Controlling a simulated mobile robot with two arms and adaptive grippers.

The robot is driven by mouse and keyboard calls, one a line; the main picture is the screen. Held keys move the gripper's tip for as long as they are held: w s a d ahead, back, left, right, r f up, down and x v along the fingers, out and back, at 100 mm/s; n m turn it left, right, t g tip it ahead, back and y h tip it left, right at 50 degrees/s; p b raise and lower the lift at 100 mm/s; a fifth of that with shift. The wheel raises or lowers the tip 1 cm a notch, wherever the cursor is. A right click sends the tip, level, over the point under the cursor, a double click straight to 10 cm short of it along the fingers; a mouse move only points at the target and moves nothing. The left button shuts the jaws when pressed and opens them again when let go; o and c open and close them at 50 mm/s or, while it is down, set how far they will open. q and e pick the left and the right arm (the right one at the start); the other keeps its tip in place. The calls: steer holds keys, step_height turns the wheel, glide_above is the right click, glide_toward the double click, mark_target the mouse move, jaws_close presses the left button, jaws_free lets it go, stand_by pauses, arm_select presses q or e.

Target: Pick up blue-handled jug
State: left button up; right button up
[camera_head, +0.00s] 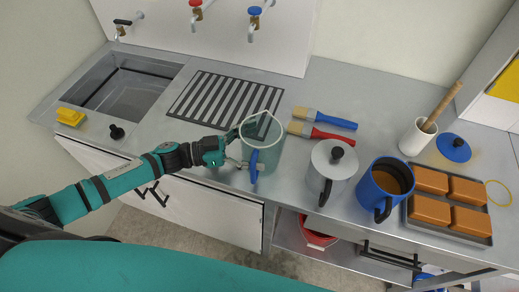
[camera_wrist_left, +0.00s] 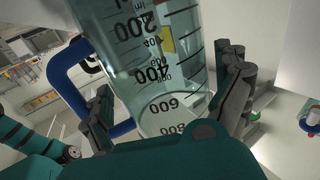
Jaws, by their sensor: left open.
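The blue-handled jug (camera_head: 268,152) is a clear container with a white rim, standing on the grey counter near its front edge. Its blue handle (camera_head: 254,165) faces the front. My left gripper (camera_head: 238,148) is at the jug's left side, open. In the left wrist view the jug (camera_wrist_left: 155,60) with dark volume marks fills the space between the spread fingers, and its blue handle (camera_wrist_left: 72,85) is beyond the left finger. I cannot tell whether the fingers touch the jug. My right gripper is not in view.
Two brushes (camera_head: 330,118), a lidded metal pot (camera_head: 330,168), a blue mug (camera_head: 384,187) and a tray of orange blocks (camera_head: 446,237) stand to the jug's right. A striped drain grid (camera_head: 222,98) and a sink (camera_head: 125,88) are left. Taps (camera_head: 254,18) hang behind.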

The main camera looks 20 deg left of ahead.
arm_select(q)
steer(key=shift+x, duration=0.8)
steer(key=shift+a, duration=0.1)
steer(key=c, duration=1)
steer(key=shift+r, duration=0.1)
